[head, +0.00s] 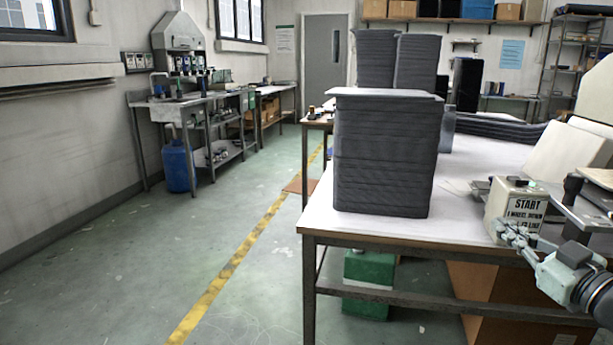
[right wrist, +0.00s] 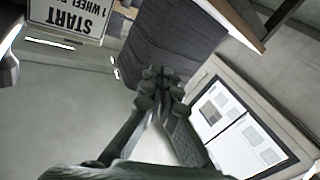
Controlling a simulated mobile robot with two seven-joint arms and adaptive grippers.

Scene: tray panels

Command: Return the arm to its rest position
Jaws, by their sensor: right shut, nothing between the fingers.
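My right gripper (head: 506,229) comes in from the right edge in the head view, in front of the table. Its fingers are shut with nothing between them. They overlap the lower front of a cream box (head: 500,204) marked START; I cannot tell whether they touch it. In the right wrist view the closed fingertips (right wrist: 162,88) meet in the middle of the picture. The START sign (right wrist: 72,15) shows upside down there at the top left. My left gripper is not in either view.
A tall stack of dark trays (head: 385,155) stands on the white table (head: 465,165), near its left front corner. More dark stacks (head: 417,62) stand behind. A green box (head: 367,270) is under the table. The floor (head: 150,255) to the left is clear.

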